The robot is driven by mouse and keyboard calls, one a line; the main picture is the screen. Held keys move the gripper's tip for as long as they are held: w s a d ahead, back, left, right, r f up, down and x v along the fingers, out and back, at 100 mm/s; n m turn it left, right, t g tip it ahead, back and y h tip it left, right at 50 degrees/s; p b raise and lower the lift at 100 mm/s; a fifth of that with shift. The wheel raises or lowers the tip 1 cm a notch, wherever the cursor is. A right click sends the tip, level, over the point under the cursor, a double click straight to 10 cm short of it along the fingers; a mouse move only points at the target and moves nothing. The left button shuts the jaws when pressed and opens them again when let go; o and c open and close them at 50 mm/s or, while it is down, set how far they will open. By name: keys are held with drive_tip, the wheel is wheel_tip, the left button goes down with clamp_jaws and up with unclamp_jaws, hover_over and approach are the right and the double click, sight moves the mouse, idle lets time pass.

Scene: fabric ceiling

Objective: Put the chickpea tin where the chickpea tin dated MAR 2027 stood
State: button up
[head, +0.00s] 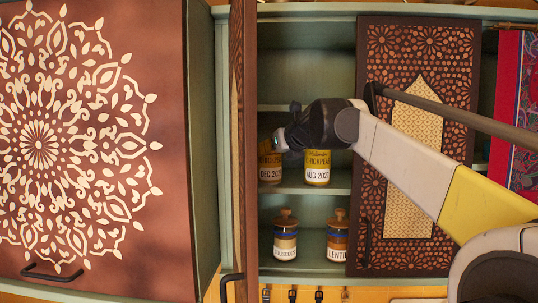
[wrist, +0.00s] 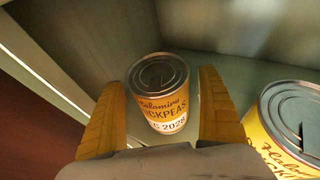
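Two yellow chickpea tins stand on the middle shelf of the open cabinet. The left tin (head: 270,172) reads DEC and a year I read as 2027 or 2028; my arm hides part of its top. The right tin (head: 317,168) reads AUG, with its year hard to read. My gripper (head: 283,142) is at the left tin. In the wrist view my gripper (wrist: 165,120) is open, one yellow finger on each side of the upright left tin (wrist: 160,95), with small gaps. Its label there ends in 2028. The right tin (wrist: 292,120) shows at the right edge.
Two lidded jars, one pale (head: 285,240) and one orange (head: 337,240), stand on the shelf below. A carved door (head: 465,150) is right of the opening, and an open door edge (head: 244,150) is at its left. The shelf right of the tins looks clear.

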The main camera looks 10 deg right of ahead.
drive_tip(key=shift+s+r, duration=0.15)
drive_tip(key=shift+r, duration=0.05)
drive_tip(key=b+v, duration=0.2)
drive_tip(key=v, duration=1)
drive_tip(key=s+a+f+n+g+h, duration=0.1)
drive_tip(key=s+f+n+g, duration=0.1)
drive_tip(key=s+f+n, duration=0.8)
drive_tip(key=s+f+n+g+h, duration=0.1)
drive_tip(key=s+f+n+g, duration=0.1)
drive_tip(key=s+f+n, duration=0.8)
drive_tip(key=s+a+f+n+g+h, duration=0.1)
drive_tip(key=s+f+n, duration=0.9)
drive_tip(key=f, duration=1.3)
drive_tip(key=n+g, duration=0.1)
drive_tip(key=n, duration=0.2)
drive_tip(key=shift+s+a+f, duration=0.25)
drive_tip(key=shift+s+a, duration=0.05)
drive_tip(key=shift+s, duration=0.1)
